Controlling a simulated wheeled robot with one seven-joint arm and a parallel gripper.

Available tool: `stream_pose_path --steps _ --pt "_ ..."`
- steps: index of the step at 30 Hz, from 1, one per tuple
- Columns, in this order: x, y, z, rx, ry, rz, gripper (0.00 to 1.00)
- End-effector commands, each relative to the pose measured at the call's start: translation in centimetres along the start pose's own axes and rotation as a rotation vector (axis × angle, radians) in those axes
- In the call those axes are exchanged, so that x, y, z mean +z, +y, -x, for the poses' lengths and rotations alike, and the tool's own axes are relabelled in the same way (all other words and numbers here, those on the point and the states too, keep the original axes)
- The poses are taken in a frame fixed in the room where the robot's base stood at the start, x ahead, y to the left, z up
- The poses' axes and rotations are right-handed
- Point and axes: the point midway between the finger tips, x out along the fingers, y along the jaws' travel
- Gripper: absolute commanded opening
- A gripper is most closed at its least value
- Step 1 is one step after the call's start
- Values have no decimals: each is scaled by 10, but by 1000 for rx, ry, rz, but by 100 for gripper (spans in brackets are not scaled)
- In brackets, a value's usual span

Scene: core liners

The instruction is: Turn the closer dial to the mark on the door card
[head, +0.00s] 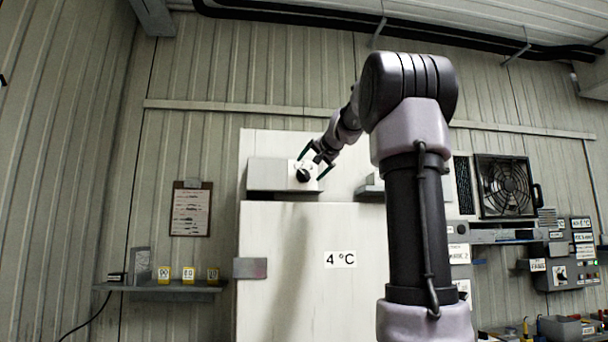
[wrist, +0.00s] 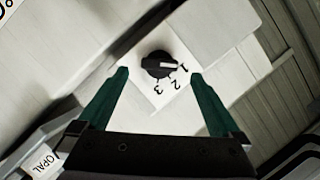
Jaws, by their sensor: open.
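The closer dial (head: 303,174) is a round black knob on a grey box above the white door. In the wrist view the dial (wrist: 158,64) sits on a white plate marked 1, 2 and 3, and its white pointer line points at the 1. My gripper (head: 310,167) is at the dial in the head view. In the wrist view my gripper (wrist: 159,75) is open, with one green finger on either side of the dial and visible gaps to it. A clipboard card (head: 190,210) hangs on the wall left of the door; its writing is too small to read.
The white door (head: 290,260) bears a 4 °C sign (head: 340,259). A shelf (head: 160,287) with yellow-labelled blocks is at the left. A fan (head: 505,188) and control boxes are at the right. An OPAL label (wrist: 42,160) shows in the wrist view.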

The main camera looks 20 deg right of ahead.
Motion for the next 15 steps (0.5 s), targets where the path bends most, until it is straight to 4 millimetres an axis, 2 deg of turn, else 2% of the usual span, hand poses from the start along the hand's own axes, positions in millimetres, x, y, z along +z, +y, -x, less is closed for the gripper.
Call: stream_pose_path --steps 1,6,10,15 --pt "1 0 -11 1 -2 0 100" --pt "0 0 -35 0 -1 1 100" --pt "0 0 -45 -1 -1 0 100" --pt "0 -1 -48 -1 0 0 100"
